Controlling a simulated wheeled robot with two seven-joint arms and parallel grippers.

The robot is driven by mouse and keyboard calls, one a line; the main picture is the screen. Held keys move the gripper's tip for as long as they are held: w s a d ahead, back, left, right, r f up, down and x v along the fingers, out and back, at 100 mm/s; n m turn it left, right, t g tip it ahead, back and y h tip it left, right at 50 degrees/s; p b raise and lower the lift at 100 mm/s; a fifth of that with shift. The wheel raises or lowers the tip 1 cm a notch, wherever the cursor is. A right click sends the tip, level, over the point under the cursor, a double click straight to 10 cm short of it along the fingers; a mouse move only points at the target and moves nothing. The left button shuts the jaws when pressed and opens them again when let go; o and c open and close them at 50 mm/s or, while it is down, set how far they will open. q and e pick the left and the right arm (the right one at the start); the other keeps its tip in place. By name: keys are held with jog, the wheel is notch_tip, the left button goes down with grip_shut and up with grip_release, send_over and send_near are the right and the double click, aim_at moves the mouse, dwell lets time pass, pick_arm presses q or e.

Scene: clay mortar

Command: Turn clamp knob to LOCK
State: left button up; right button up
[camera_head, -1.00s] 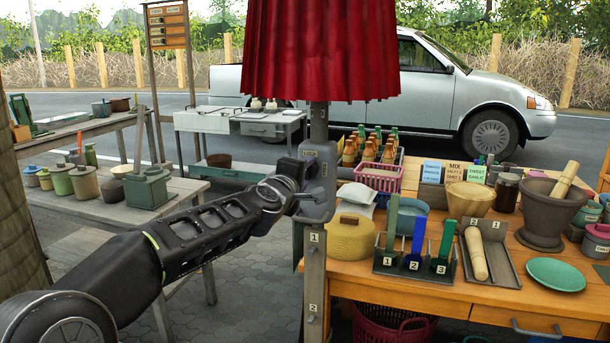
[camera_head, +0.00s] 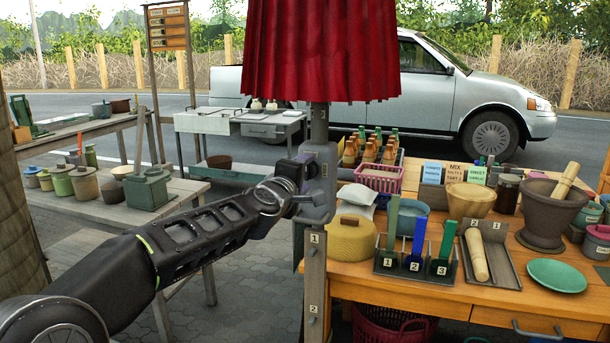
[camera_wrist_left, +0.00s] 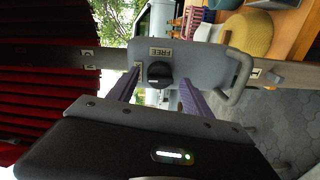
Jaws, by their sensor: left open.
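The clamp (camera_head: 318,200) is a grey plate on the post under the red canopy. In the left wrist view, the clamp plate (camera_wrist_left: 207,62) carries a round black knob (camera_wrist_left: 159,74) with a light pointer mark. A FREE label (camera_wrist_left: 160,51) sits above the knob in that view. A second small label beside the knob is partly hidden by a finger, and I cannot read it. My left gripper (camera_head: 300,172) is at the clamp; in the left wrist view its purple fingers (camera_wrist_left: 160,82) are open, one on each side of the knob. I cannot see contact. My right gripper is not in view.
The post (camera_head: 314,270) has numbered tags and stands against the wooden table (camera_head: 400,288). The paved floor (camera_head: 240,290) left of the post is open.

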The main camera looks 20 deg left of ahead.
pick_arm(q)
jog(key=s, duration=0.7)
jog(key=shift+d+r+b, duration=0.2)
jog(key=shift+r+b, duration=0.05)
jog(key=shift+b, duration=0.1)
